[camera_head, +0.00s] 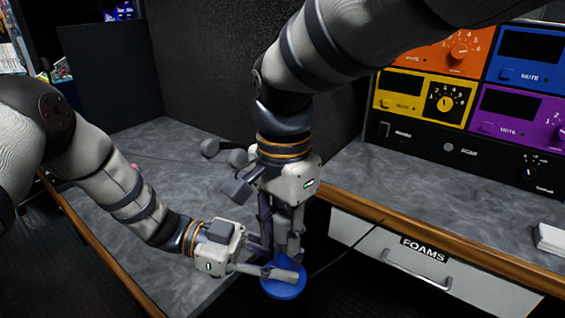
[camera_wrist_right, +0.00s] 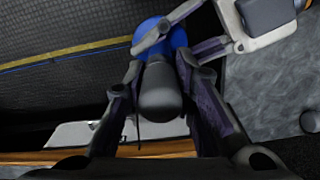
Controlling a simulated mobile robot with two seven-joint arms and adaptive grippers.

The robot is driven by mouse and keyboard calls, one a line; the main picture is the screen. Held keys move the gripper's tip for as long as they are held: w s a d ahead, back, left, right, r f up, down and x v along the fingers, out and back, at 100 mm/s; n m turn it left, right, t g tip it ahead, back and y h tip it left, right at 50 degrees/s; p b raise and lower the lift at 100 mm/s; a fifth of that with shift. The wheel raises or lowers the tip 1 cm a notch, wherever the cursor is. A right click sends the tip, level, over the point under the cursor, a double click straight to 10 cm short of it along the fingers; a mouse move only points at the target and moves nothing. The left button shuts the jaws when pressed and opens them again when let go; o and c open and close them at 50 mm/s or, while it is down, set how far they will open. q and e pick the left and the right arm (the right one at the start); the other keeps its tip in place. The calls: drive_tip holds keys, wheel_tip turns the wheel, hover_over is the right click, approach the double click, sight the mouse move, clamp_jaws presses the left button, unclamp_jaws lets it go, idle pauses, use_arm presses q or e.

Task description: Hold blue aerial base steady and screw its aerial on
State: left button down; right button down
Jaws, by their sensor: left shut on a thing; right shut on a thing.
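The blue aerial base (camera_head: 284,290) is a round blue piece low in the head view, near the table's front edge. My left gripper (camera_head: 283,270) reaches in from the left and is shut on it. The base shows partly behind the left fingers in the right wrist view (camera_wrist_right: 178,38). My right gripper (camera_head: 287,245) points down just above the base. It is shut on the aerial, a dark rounded cylinder (camera_wrist_right: 160,92) between its fingers in the wrist view. The aerial lines up with the base; fingers hide whether they touch.
The grey marbled table (camera_head: 170,150) has a wooden edge. A drawer labelled FOAMS (camera_head: 420,262) is at right, with a thin dark line crossing before it. A rack of coloured panels (camera_head: 470,100) stands behind. Dark round objects (camera_head: 222,150) lie behind the grippers.

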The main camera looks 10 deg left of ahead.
drive_tip(key=shift+m, duration=0.8)
drive_tip(key=c, duration=1.2)
unclamp_jaws()
drive_tip(key=shift+c, duration=0.2)
drive_tip(key=shift+r, duration=0.1)
use_arm(q)
drive_tip(key=shift+r, duration=0.2)
use_arm(e)
wheel_tip(320, 180, up, 8)
drive_tip(key=shift+r, duration=0.15)
